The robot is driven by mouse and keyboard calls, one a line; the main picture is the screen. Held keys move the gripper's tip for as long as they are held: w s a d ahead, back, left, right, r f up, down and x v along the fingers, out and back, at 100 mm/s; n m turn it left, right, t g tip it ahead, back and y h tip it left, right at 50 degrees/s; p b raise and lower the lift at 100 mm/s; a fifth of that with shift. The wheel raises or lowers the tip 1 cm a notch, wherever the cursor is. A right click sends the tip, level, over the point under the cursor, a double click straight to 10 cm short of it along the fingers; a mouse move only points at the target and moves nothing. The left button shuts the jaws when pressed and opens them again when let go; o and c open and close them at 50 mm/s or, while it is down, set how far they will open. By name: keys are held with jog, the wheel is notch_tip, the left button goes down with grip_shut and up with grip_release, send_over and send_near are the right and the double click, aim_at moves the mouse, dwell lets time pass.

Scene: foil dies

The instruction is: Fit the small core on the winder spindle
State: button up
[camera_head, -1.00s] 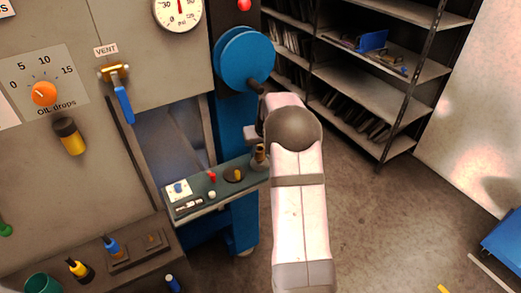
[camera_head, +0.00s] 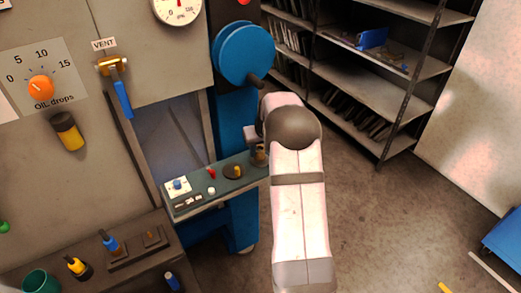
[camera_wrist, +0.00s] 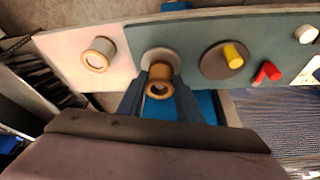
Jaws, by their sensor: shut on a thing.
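My gripper (camera_wrist: 160,94) is shut on a small brown tube-like core (camera_wrist: 160,73), its open end facing the wrist camera. The core stands in front of a grey round pad on the green ledge; I cannot tell whether it touches the pad. In the head view my wrist mostly hides the gripper. A second core (camera_wrist: 98,55) stands on the pale end of the ledge, clear of the fingers. In the head view a dark stub (camera_head: 255,81), perhaps the winder spindle, sticks out of a blue disc (camera_head: 240,52) above the ledge. It is empty.
The ledge (camera_head: 206,197) also carries a brown disc with a yellow peg (camera_wrist: 234,55), a red piece (camera_wrist: 267,72) and a white knob (camera_wrist: 306,34). A grey machine panel (camera_head: 150,75) stands left. Metal shelves (camera_head: 410,77) stand back right. Floor at right is mostly clear.

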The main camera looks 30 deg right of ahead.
jog(key=shift+f, duration=0.3)
jog(key=o, duration=1.1)
jog(key=b+v, duration=0.2)
jog(key=v, duration=0.5)
jog(key=shift+r+b, duration=0.15)
jog(key=shift+b, duration=0.25)
